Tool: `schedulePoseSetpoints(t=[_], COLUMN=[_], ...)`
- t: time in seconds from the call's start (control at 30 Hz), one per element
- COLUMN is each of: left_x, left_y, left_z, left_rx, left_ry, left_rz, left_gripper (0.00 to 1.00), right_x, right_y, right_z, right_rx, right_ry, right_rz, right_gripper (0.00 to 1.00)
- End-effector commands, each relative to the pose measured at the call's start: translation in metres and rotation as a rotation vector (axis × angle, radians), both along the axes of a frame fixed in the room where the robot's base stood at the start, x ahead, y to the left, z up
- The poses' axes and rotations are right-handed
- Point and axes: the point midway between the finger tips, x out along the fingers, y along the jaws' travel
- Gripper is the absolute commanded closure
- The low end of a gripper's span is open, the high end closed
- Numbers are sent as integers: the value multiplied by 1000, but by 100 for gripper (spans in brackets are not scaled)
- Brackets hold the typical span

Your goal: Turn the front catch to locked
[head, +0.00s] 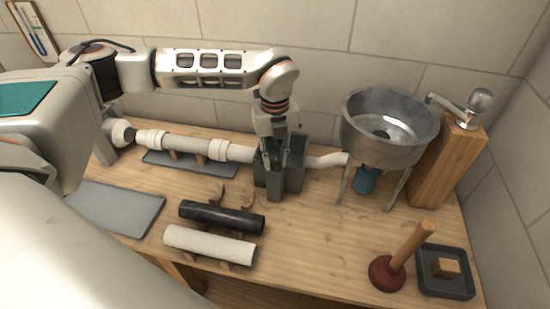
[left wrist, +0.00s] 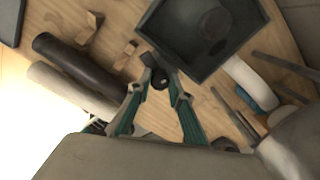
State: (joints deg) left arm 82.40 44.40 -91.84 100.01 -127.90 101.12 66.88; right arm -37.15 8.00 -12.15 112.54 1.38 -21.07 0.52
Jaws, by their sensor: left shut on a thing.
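A dark grey open-topped box (head: 296,172) sits on the bench in the pipe line, and it also shows in the left wrist view (left wrist: 240,45). The front catch (left wrist: 160,79) is a small dark piece at the box's near corner. My left gripper (head: 272,152) reaches down from above at the box's front. In the left wrist view its two fingertips (left wrist: 158,86) are closed about the catch, one on each side. In the head view the gripper and the box's front wall hide the catch, so its exact angle is hard to tell.
White pipe (head: 185,145) runs left of the box. A metal basin (head: 390,150) stands right, beside a wooden block with a tap (head: 445,160). A black tube (head: 222,217) and a white tube (head: 208,244) lie in front. A plunger (head: 388,272) and tray (head: 437,284) stand front right.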

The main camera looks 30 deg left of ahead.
Motion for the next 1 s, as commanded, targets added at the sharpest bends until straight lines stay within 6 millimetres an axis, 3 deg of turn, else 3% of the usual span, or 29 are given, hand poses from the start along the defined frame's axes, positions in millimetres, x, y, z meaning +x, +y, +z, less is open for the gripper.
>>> schedulePoseSetpoints(t=[1.0], left_x=[0], left_y=[0], left_z=[1], left_rx=[0], left_ry=[0], left_rz=[-881], left_gripper=[100], right_x=[-3], right_y=[-10], right_z=[1], right_rx=[-14], right_ry=[18], right_rz=[-13], right_gripper=[60])
